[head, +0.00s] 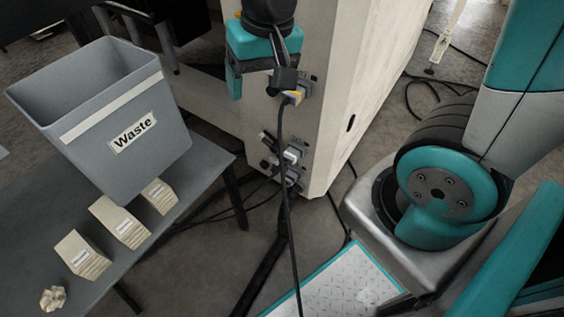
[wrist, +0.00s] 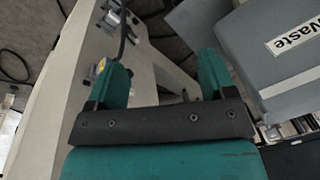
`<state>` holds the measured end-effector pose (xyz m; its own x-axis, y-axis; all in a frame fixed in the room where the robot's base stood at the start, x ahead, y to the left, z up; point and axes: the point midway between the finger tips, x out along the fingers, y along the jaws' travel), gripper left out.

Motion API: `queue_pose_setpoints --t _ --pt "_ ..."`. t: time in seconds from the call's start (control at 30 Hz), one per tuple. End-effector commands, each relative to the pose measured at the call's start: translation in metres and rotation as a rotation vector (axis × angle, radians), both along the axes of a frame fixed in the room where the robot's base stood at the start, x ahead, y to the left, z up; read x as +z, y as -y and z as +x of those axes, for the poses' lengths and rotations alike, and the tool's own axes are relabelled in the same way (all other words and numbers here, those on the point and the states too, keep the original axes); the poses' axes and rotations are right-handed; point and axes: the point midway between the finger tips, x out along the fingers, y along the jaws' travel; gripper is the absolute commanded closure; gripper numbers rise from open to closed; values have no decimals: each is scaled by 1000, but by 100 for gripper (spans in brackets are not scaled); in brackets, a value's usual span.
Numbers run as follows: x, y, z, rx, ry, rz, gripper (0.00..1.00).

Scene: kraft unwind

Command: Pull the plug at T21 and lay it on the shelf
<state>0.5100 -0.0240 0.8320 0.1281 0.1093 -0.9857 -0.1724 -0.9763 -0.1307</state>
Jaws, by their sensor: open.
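In the head view my gripper (head: 262,82) is at the upper end of the pale machine cabinet, just left of the top socket. A black plug (head: 285,78) with a dark cable shows there, beside a small yellow part; the cable hangs down the cabinet front. Lower down, grey plugs (head: 290,154) sit in further sockets. In the wrist view my gripper (wrist: 163,80) is open, its teal fingers wide apart with nothing between them. A socket with a yellow part (wrist: 101,68) shows just left of the left finger. No label reading T21 is legible. No shelf is clearly identifiable.
A grey bin marked Waste (head: 115,120) stands on a dark table (head: 205,185) at the left, with several small labelled boxes (head: 118,222) and a crumpled piece (head: 52,298). Loose cables lie on the floor.

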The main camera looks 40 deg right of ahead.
Motion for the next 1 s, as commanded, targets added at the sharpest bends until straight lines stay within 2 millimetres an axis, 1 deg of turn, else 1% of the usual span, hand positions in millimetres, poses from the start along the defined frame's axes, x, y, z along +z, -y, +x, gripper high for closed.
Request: queue_pose_setpoints --t 0.03,0.07,0.1,0.17,0.2,0.27,0.3,0.4,0.5,0.6,0.63,0.7,0.8,0.93,1.0 --pt "-51 9 9 -70 -3 -21 23" --pt "-66 14 14 -113 -2 -34 23" --pt "-87 21 20 -169 -2 -51 23" --pt "-117 32 30 -253 4 -78 23" --pt "-138 39 35 -308 6 -96 23" --pt "-168 50 44 -389 14 -122 23" --pt "-189 58 49 -443 20 -141 23" --pt "-235 76 61 -568 40 -184 23" --pt "-270 92 69 -669 60 -222 23" --pt "-296 104 75 -747 79 -252 23" --pt "-296 106 80 -794 87 -260 23" --pt "-301 111 89 -907 107 -279 23" --pt "-308 115 96 -1010 130 -293 23" --pt "-317 120 99 -1061 141 -299 23" --pt "-325 122 100 -1063 142 -300 23"
